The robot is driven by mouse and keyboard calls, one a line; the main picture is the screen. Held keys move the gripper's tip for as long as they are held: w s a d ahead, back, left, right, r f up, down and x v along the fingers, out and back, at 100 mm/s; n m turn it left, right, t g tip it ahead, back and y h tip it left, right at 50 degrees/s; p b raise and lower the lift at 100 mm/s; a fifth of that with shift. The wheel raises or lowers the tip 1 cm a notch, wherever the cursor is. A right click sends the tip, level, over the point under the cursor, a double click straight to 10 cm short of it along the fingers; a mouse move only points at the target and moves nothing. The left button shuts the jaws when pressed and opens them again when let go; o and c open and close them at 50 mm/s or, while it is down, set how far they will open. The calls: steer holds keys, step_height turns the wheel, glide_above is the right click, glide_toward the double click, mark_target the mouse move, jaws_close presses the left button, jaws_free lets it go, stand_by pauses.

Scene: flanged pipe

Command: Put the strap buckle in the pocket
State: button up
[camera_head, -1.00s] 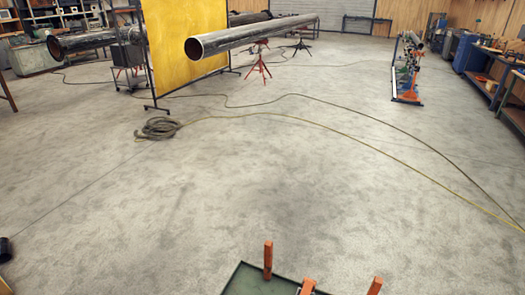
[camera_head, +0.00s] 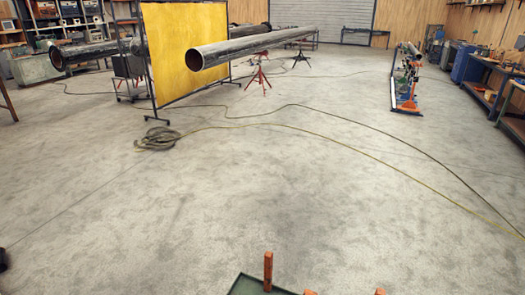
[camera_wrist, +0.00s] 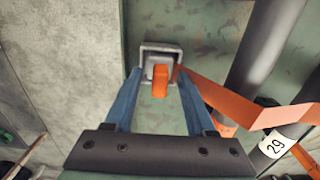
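In the wrist view, a square grey metal frame (camera_wrist: 147,49) sits against a worn green surface, with an orange block (camera_wrist: 160,82) at its middle. An orange strap (camera_wrist: 225,104) runs from its right side past a dark pipe. I cannot tell for sure whether the grey frame is the pocket or part of the buckle. My gripper (camera_wrist: 160,73) has a blue finger on each side of it, with the tips close to its left and right sides. Whether they touch is unclear. My gripper does not show in the head view.
The dark pipe (camera_wrist: 263,40) and a white tag marked 29 (camera_wrist: 278,146) lie to the right. Pale floor shows at left. In the head view, a green tray edge (camera_head: 240,284) with an orange post (camera_head: 268,270) is at the bottom. A hose coil (camera_head: 158,138) lies on open floor.

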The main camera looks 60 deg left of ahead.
steer(key=shift+r, duration=0.1)
step_height(320, 180, up, 13)
stand_by(0.7)
stand_by(0.5)
